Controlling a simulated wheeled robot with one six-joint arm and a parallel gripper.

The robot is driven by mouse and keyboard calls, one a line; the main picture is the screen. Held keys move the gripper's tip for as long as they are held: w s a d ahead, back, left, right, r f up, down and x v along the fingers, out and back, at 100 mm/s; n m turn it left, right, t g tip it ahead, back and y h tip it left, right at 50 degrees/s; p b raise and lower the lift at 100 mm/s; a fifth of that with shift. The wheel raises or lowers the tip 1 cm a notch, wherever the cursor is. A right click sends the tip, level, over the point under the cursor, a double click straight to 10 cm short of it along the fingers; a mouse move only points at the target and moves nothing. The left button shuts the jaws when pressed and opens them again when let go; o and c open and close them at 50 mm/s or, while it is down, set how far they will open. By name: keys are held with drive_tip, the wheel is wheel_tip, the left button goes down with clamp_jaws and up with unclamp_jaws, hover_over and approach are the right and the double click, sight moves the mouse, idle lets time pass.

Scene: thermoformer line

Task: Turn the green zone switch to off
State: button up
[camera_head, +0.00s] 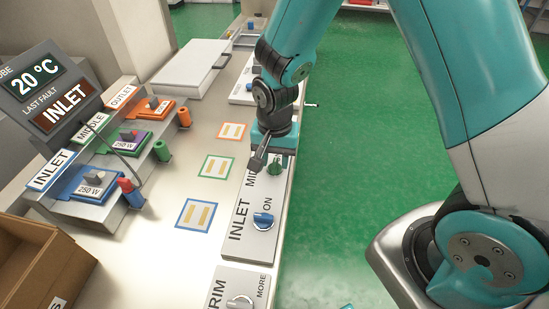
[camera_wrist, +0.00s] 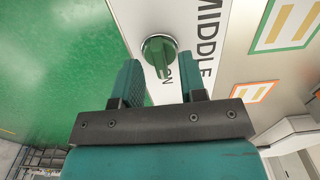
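The green zone switch (camera_head: 275,166) is a round knob with a raised bar on the white MIDDLE panel. The wrist view shows the knob (camera_wrist: 159,56) near the top centre, its bar running roughly up and down in the picture, toward the partly hidden ON mark (camera_wrist: 167,76). My gripper (camera_head: 264,154) is above the panel, close to the knob and partly covering it in the head view. In the wrist view my gripper (camera_wrist: 164,88) is open and empty, its two fingers apart. The knob lies ahead of the gap between them; I see no contact.
A blue knob (camera_head: 263,220) on the INLET panel sits nearer, with a grey TRIM knob (camera_head: 240,302) in front. Coloured heater blocks stand at left beside a display (camera_head: 47,90). A cardboard box (camera_head: 35,262) is at front left. Green floor lies right of the bench.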

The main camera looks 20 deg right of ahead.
drive_tip(key=shift+f, duration=0.6)
clamp_jaws()
